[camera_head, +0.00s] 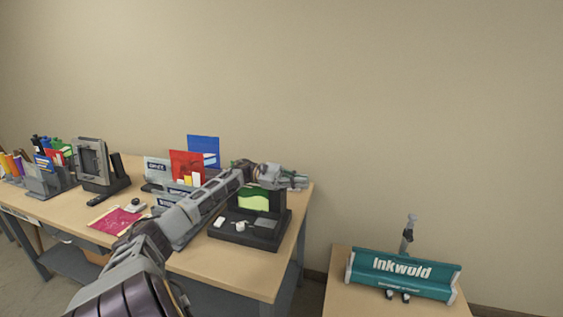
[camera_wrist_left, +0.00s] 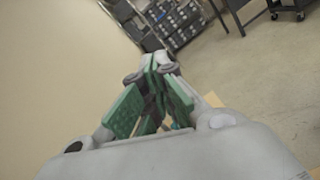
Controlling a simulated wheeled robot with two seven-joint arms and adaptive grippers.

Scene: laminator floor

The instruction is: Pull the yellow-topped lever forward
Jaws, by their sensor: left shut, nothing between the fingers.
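A teal machine (camera_head: 403,272) lettered "Inkwold" sits on a small wooden table at the right. An upright lever (camera_head: 407,236) rises behind its top edge. The lever's top looks grey and I see no yellow on it. My left arm reaches across the long table, and my left gripper (camera_head: 296,182) is near that table's right end, well left of the lever and apart from it. In the left wrist view the green-padded fingers (camera_wrist_left: 155,65) are shut and empty. My right gripper is not in view.
The long wooden table (camera_head: 190,263) holds a black tray stand (camera_head: 245,236), red and blue cards (camera_head: 203,146), a grey frame (camera_head: 91,160) and a red sheet (camera_head: 115,220). A gap separates it from the small table (camera_head: 345,297). The wall behind is bare.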

